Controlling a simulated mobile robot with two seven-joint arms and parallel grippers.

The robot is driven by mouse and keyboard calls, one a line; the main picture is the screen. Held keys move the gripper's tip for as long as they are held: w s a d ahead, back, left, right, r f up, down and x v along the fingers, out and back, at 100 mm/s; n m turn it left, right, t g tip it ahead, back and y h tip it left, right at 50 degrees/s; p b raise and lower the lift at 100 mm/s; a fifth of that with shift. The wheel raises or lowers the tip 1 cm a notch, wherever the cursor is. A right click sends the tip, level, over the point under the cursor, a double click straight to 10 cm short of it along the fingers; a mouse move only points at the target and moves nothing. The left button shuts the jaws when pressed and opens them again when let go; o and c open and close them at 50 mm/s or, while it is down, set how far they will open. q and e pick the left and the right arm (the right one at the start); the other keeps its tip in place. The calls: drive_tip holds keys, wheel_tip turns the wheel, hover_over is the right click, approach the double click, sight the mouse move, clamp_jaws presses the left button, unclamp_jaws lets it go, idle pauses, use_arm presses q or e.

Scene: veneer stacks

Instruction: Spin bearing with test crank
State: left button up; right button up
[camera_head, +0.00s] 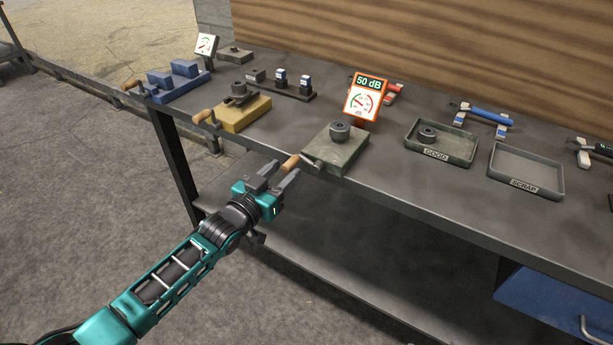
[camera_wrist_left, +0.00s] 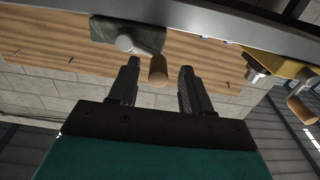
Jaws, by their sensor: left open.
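A grey-green test block (camera_head: 335,152) sits at the bench's front edge with a dark ring-shaped bearing (camera_head: 340,131) on top. Its crank has a wooden handle (camera_head: 291,162) sticking out past the bench edge. My left gripper (camera_head: 281,174) is open at the handle, its fingers pointing up toward it. In the left wrist view the wooden handle (camera_wrist_left: 157,70) shows between the two fingertips (camera_wrist_left: 160,68); I cannot tell whether either finger touches it. A gauge (camera_head: 362,102) behind the block reads 50 dB. My right gripper is not in view.
A yellow crank block (camera_head: 246,113) and a blue one (camera_head: 183,87) stand left. A GOOD tray (camera_head: 460,158) holding a bearing (camera_head: 427,134) and an empty SCRAP tray (camera_head: 528,170) lie right. A blue-handled tool (camera_head: 491,115) rests behind. The bench edge (camera_head: 400,200) is close to my left gripper.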

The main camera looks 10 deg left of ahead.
use_arm(q)
drive_tip(key=v, duration=0.5)
drive_tip(key=shift+s+a, duration=0.15)
drive_tip(key=shift+s, duration=0.2)
drive_tip(key=s+f+g+y, duration=0.2)
drive_tip(key=s+f, duration=0.4)
drive_tip(key=s, duration=0.4)
drive_tip(key=s+d+f+n+g+y, duration=0.1)
drive_tip(key=s+f+g+y, duration=0.1)
drive_tip(key=s+f+g, duration=0.2)
drive_tip(key=s+f, duration=0.3)
drive_tip(key=s, duration=0.4)
drive_tip(key=shift+d, duration=0.2)
